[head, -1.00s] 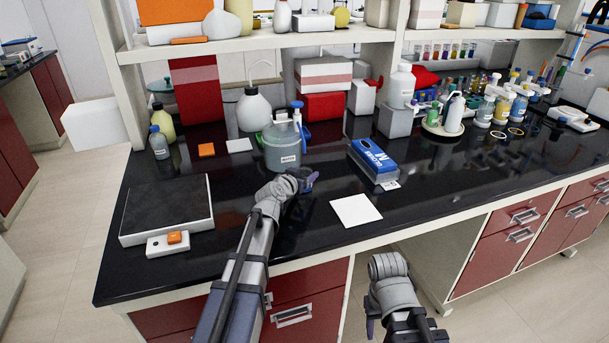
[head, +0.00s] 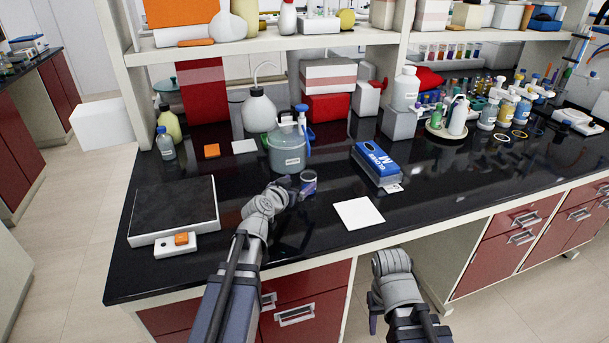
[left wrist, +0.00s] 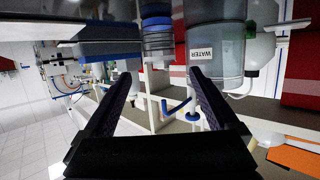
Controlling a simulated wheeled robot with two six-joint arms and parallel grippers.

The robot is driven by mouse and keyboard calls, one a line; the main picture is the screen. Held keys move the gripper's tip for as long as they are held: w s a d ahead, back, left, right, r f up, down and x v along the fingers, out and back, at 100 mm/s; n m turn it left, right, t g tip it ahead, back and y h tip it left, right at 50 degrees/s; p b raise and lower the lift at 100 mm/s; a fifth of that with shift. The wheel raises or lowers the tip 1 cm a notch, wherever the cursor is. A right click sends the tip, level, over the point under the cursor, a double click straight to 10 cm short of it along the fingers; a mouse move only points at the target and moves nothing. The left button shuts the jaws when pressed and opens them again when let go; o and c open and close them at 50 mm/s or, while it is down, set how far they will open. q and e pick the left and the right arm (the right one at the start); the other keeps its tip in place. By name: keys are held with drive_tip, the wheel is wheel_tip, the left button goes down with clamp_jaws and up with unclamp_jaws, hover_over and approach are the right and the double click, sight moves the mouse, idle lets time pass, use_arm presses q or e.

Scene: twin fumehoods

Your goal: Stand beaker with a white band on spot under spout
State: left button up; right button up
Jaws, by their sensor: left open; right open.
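A small beaker (head: 308,183) with blue and pale bands stands upright on the black bench, in front of the grey jar. It shows beyond the fingertips in the left wrist view (left wrist: 157,38). My left gripper (head: 290,194) is beside it on the left; in the left wrist view its open fingers (left wrist: 165,78) are apart with nothing held between them. The jar labelled WATER (head: 287,150) has a blue-topped spout fitting (head: 303,122) at its right; the jar is also in the left wrist view (left wrist: 215,45). My right gripper (head: 376,318) is open, low in front of the bench, partly hidden.
A blue glove box (head: 375,162) lies right of the beaker. A scale-like plate (head: 172,208) is at left. Bench front-right is clear.

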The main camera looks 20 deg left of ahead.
use_arm(q)
drive_tip(key=shift+p+v, duration=0.35)
drive_tip(key=shift+v, duration=1.45)
